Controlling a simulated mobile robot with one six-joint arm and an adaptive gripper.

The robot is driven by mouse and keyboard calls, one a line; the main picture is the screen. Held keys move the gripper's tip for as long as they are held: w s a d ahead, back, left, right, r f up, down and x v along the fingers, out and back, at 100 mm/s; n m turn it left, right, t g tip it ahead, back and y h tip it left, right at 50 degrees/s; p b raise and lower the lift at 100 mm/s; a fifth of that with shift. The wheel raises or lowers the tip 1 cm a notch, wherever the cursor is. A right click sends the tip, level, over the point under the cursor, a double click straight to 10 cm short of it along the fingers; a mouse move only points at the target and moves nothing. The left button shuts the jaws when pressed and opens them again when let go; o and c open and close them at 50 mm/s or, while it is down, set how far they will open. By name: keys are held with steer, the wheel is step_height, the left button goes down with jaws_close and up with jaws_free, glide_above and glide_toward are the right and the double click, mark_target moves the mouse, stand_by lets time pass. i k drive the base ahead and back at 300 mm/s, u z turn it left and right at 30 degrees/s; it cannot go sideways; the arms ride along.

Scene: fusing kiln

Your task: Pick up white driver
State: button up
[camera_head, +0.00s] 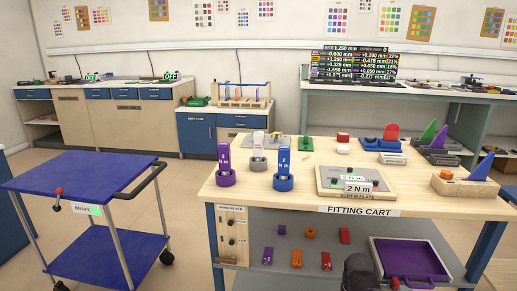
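The white driver (258,146) stands upright in a white-grey round holder (258,164) on the wooden top of the fitting cart (385,225). A purple driver (223,158) stands in a purple holder to its left. A blue driver (284,162) stands in a blue holder to its right and slightly nearer. A dark rounded part at the bottom edge, in front of the cart's lower shelf, looks like my gripper (359,272). It is below and to the right of the white driver and well apart from it. Its fingers cannot be made out.
A screw plate (331,190) with a "2 N m" sign lies right of the drivers. Coloured parts and blocks stand along the cart's back and right. A grey plate (283,141) lies behind the drivers. A blue trolley (78,172) stands left, with floor between it and the cart.

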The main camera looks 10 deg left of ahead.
mark_target(257, 140)
steer(key=k, duration=1.35)
steer(key=u, duration=0.25)
steer(key=i, duration=0.95)
steer(key=z, duration=0.15)
